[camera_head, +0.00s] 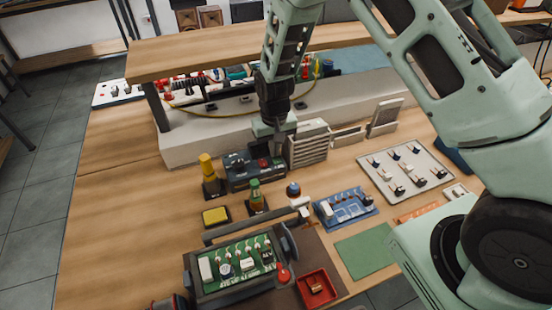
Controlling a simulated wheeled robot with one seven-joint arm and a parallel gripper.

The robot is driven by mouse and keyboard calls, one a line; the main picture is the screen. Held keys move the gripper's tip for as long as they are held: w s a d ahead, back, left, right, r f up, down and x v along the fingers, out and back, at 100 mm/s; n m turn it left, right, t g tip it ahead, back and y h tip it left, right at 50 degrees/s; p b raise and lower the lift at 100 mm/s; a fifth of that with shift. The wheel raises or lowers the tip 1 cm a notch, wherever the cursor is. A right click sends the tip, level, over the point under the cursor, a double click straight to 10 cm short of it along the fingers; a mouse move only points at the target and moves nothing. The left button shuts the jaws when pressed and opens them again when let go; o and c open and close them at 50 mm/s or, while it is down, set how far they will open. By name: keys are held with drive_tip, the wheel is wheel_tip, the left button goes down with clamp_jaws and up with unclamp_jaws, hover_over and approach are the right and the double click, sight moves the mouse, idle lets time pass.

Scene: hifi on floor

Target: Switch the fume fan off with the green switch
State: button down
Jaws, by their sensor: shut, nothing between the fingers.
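My mint-green arm reaches down from the top. My gripper (276,146) is shut and empty, with its tips at the right end of a dark bench unit (240,172). I cannot tell whether the tips touch the unit. A red control (263,163) shows on the unit's front, just left of the tips. A pale box with horizontal slats (308,146), which looks like the fume fan, stands right beside the gripper. The green switch is not clearly visible; it is too small or hidden by my gripper, so its position cannot be told.
In front stand a yellow-topped bottle (207,172), a green-topped bottle (255,195), a yellow sponge (215,216) and a clamped green circuit board (238,264). A blue board (345,207) and a switch panel (405,172) lie right. A raised shelf (200,55) overhangs behind.

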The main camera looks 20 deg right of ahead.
drive_tip(key=shift+f, duration=0.3)
drive_tip(key=shift+r, duration=0.1)
drive_tip(key=shift+r+p, duration=2.4)
drive_tip(key=shift+r, duration=1.1)
drive_tip(key=s+a+r+n+y+b, duration=0.1)
drive_tip(key=s+a+r+n+b, duration=0.1)
drive_tip(key=s+a+r, duration=0.45)
drive_tip(key=s+r+n+b, duration=0.1)
drive_tip(key=s+r+n, duration=0.2)
drive_tip(key=s, duration=0.8)
drive_tip(key=s+r+n+b, duration=0.2)
drive_tip(key=s+r, duration=0.4)
drive_tip(key=s, duration=0.6)
drive_tip(key=shift+s+n, duration=0.25)
drive_tip(key=shift+n, duration=0.15)
